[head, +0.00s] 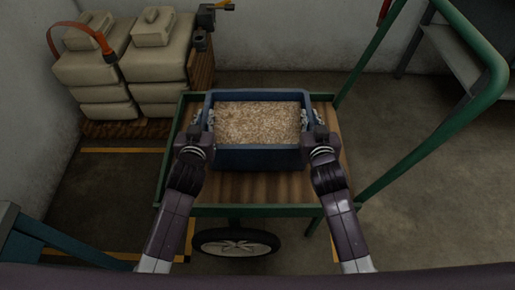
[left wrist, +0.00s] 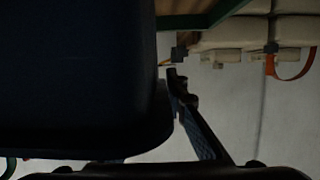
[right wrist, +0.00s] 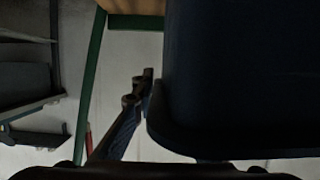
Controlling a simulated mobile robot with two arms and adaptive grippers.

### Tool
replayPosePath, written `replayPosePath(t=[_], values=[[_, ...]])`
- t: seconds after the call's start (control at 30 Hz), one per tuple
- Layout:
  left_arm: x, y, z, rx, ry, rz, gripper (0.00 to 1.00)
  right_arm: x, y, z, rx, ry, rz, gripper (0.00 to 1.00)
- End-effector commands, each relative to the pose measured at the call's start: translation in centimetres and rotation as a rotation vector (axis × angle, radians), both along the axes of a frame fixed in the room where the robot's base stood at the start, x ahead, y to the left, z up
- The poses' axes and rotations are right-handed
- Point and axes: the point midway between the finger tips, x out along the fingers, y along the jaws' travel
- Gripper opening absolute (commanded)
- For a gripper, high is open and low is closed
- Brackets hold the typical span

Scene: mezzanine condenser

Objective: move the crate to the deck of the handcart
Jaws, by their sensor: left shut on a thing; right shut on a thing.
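A dark blue crate (head: 258,158) filled with tan, grainy material (head: 257,122) is over the wooden deck (head: 250,188) of the green-framed handcart in the head view. I cannot tell whether its base touches the deck. My left gripper (head: 203,128) is shut on the crate's left side wall. My right gripper (head: 312,128) is shut on its right side wall. The crate's dark side fills the left of the left wrist view (left wrist: 75,75) and the right of the right wrist view (right wrist: 240,75). Its underside is hidden.
The cart's green handle rail (head: 425,150) rises on the right, and a wheel (head: 236,242) shows at the near side. Stacked beige sacks (head: 155,60) stand on a pallet at the back left. A grey shelf (head: 455,55) is at the back right. Bare floor lies right of the cart.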

Motion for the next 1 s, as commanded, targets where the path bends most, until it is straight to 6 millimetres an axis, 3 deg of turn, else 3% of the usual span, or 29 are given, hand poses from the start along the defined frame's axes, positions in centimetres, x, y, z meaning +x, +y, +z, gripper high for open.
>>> replayPosePath(t=[0.03, 0.57, 0.6, 0.7, 1.0], values=[[0.2, -0.1, 0.6, 0.001, -0.019, -0.003, 0.0, 0.3, 0.1, 0.6, -0.001, -0.02, 0.003, 0.0], [0.2, -0.1, -1.3, 0.001, -0.02, -0.003, 0.0, 0.2, 0.1, -1.3, -0.001, -0.02, 0.003, 0.0], [0.0, 0.0, -2.0, 0.002, -0.001, -0.001, 0.17, 0.0, 0.0, -2.0, -0.002, -0.001, 0.001, 0.17], [0.0, 0.0, -2.0, 0.002, 0.0, -0.001, 0.28, 0.0, 0.0, -2.0, -0.002, 0.0, 0.001, 0.28], [-0.1, 0.0, -2.0, 0.001, 0.0, 0.0, 0.3, 0.0, 0.0, -2.0, -0.001, 0.0, 0.0, 0.3]])
